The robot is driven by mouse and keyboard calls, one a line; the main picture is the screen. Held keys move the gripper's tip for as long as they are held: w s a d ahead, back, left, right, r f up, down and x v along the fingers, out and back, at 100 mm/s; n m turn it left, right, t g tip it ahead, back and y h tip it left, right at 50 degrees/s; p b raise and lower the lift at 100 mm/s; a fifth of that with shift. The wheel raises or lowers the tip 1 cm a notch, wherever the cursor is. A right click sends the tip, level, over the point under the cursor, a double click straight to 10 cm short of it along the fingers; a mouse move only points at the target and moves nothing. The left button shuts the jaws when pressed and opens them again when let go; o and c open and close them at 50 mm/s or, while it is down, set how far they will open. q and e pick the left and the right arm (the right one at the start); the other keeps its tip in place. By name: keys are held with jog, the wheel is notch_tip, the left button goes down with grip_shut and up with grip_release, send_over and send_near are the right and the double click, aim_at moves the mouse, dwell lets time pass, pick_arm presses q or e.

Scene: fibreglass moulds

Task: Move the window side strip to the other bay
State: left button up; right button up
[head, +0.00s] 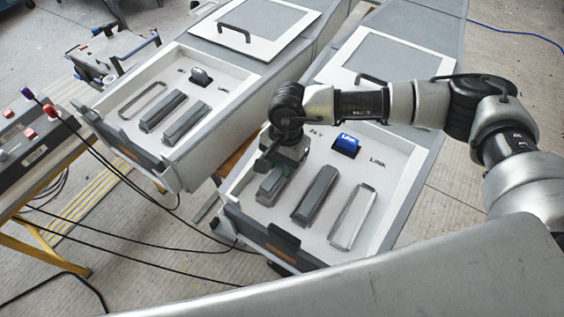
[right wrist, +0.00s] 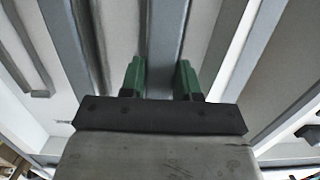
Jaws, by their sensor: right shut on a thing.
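My right gripper (head: 282,158) reaches down into the right bay (head: 390,190) at its left side. It is shut on a long grey strip (head: 271,186), the leftmost of the bay's strips. In the right wrist view the green fingertips (right wrist: 160,78) sit on both sides of the grey strip (right wrist: 168,35). The strip appears to lie in the bay; any gap below it is hidden. A second dark grey strip (head: 315,192) lies beside it. The left bay (head: 226,70) holds two grey strips (head: 163,110) (head: 187,122). My left gripper is not in view.
A narrow pale outline (head: 352,216) lies at right in the right bay, and a similar one (head: 142,101) in the left bay. A blue block (head: 346,145) and a dark block (head: 200,77) sit toward the back. White lids with handles (head: 255,28) (head: 385,50) lie behind the bays.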

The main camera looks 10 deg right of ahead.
jog(key=shift+f, duration=0.95)
jog(key=o, duration=1)
jog(key=shift+c, duration=0.2)
jog(key=shift+r, duration=0.3)
jog(key=shift+w+r, duration=0.1)
jog(key=shift+r, duration=0.2)
notch_tip(320, 180, up, 11)
jog(key=w+d+b, duration=0.1)
jog(key=b, duration=0.1)
jog(key=shift+d+b, duration=0.15)
jog(key=shift+b, duration=0.15)
